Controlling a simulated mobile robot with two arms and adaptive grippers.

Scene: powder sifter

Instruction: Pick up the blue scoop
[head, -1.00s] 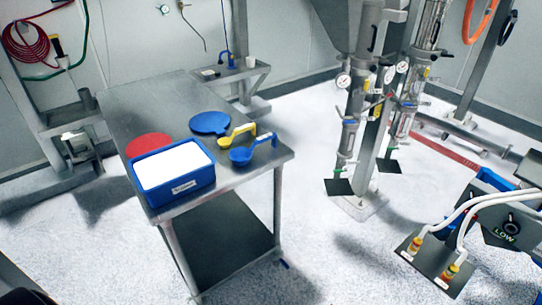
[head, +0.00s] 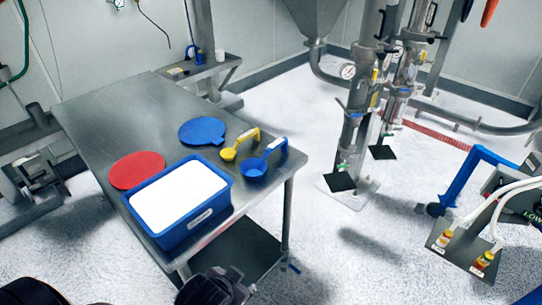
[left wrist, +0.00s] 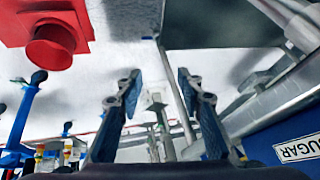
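The blue scoop (head: 254,168) lies near the right end of the steel table (head: 110,115), its handle pointing up and right. A yellow scoop (head: 230,154) lies just to its left. My left gripper (head: 215,288) is at the bottom of the head view, in front of the table and short of the scoop. In the left wrist view the left gripper (left wrist: 158,80) has its two fingers spread with nothing between them. The blue scoop cannot be made out in that view. My right gripper is not in view.
A blue bin (head: 204,220) of white powder stands at the table's front edge; its SUGAR label (left wrist: 300,147) shows in the left wrist view. A red disc (head: 137,171) and a blue disc (head: 202,130) lie behind it. Pipework (head: 355,140) stands to the right across open floor.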

